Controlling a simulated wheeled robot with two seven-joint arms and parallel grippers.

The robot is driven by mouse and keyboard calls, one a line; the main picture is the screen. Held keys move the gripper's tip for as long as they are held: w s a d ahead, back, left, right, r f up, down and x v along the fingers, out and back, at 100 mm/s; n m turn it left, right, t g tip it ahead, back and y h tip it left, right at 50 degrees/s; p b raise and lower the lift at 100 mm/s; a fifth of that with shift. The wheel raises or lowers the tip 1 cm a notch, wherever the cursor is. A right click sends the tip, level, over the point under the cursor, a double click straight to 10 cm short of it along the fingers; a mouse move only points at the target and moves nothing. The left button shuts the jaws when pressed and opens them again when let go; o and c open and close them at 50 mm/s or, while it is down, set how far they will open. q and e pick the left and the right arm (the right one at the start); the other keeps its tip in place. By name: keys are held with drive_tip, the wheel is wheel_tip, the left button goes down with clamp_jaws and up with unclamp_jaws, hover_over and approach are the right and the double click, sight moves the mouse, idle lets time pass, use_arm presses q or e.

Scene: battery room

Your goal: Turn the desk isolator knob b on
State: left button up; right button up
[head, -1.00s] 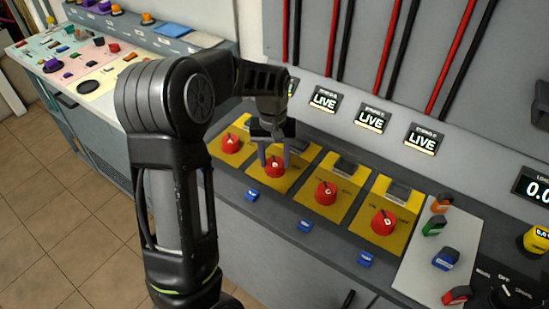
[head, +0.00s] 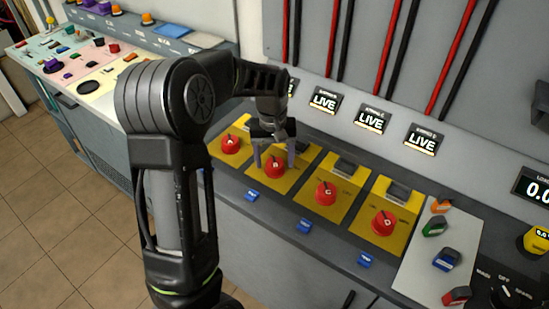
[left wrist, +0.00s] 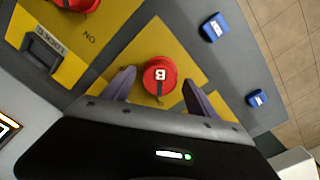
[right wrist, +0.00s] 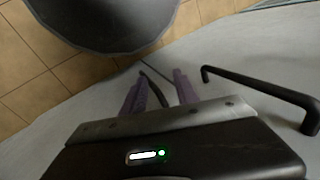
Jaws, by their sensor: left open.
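Knob B (head: 274,167) is a round red knob marked B on a yellow plate, second from the left in a row of isolator knobs. It also shows in the left wrist view (left wrist: 158,68), with a dark pointer mark toward the bottom of the picture. My left gripper (head: 274,158) is open at knob B, one finger on each side of it. In the left wrist view the fingers (left wrist: 160,84) stand apart with gaps to the knob. My right gripper (right wrist: 160,78) shows only in the right wrist view, with its fingers apart and nothing between them.
Knobs A (head: 230,144), C (head: 326,193) and D (head: 384,222) sit beside it. Small blue tags (head: 304,226) line the desk's front edge. LIVE displays (head: 372,119) are on the panel behind. A dark handle (right wrist: 265,92) is near my right gripper.

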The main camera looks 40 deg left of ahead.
sight(273, 162)
use_arm(q)
drive_tip(key=shift+r+b, duration=0.35)
drive_tip(key=shift+r, duration=3.55)
drive_tip(key=shift+s+a+f, duration=0.1)
